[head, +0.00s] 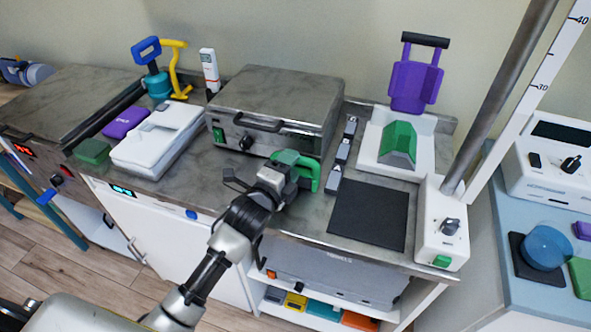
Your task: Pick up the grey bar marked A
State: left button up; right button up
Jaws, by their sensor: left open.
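Several small grey pieces stand in a row on the counter, right of the grey metal box. The far one (350,127), the middle one (343,151) and the near one (334,178) look like grey bars with pale faces. Their letters are too small to read, so I cannot tell which is marked A. My left gripper (272,182) is open over the counter, left of the near grey bar and apart from it. A green handle-shaped thing (308,168) is right at the gripper, partly hidden by it; I cannot tell whether they touch. My right gripper is not in view.
The grey metal box (280,92) stands behind the gripper. A white device with a post (442,225) stands at the right end.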

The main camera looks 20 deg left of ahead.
pick_arm(q)
jog(key=x, duration=0.3)
jog(key=shift+w+r+p, duration=0.2)
jog(key=shift+w+p, duration=0.1)
jog(key=shift+w+d+f, duration=0.1)
jog(key=shift+w+d, duration=0.05)
jog(key=shift+w, duration=0.3)
grip_shut()
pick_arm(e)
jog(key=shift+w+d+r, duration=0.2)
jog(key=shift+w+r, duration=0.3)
